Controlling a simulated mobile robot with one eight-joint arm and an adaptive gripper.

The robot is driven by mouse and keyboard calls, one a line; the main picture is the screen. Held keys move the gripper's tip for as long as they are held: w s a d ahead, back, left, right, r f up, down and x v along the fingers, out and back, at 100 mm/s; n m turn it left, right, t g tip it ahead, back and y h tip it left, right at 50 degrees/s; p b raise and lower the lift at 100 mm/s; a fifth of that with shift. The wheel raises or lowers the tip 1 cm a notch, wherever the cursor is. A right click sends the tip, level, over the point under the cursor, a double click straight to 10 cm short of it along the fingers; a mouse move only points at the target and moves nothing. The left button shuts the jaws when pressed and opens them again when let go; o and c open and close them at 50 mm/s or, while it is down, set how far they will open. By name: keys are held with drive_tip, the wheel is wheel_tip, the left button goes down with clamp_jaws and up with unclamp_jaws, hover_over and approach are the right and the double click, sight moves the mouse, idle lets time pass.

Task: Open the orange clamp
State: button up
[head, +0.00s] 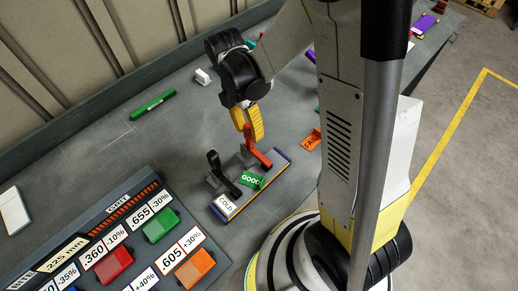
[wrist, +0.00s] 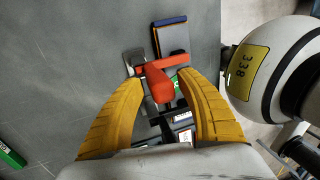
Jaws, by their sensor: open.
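The orange clamp (head: 257,153) is a red-orange lever on the small press fixture (head: 268,182), beside a black clamp (head: 221,172). In the wrist view the orange clamp (wrist: 158,82) shows a thick handle pointing toward the camera and a crossbar at its far end. My gripper (head: 249,128) is over it, with yellow fingers pointing down. In the wrist view my gripper (wrist: 161,84) is open, with one finger on each side of the orange handle. I cannot tell whether either finger touches it. My fingers and palm partly hide the fixture.
A panel with coloured blocks (head: 107,265) lies at the lower left. A green GOOD tag (head: 251,181), a COLD tag (head: 225,206) and an orange FAIL tag (head: 311,141) are close by. A green bar (head: 153,104) lies behind on the bench. The bench left of the fixture is mostly clear.

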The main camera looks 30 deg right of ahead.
drive_tip(key=w+a+f+b, duration=0.3)
drive_tip(key=w+b, duration=0.1)
drive_tip(key=w, duration=0.4)
drive_tip(key=shift+w+f, duration=0.15)
drive_tip(key=shift+w, duration=0.25)
idle(1.4)
idle(0.6)
drive_tip(key=p+v, duration=0.4)
drive_tip(key=v, duration=0.3)
idle(0.4)
idle(0.4)
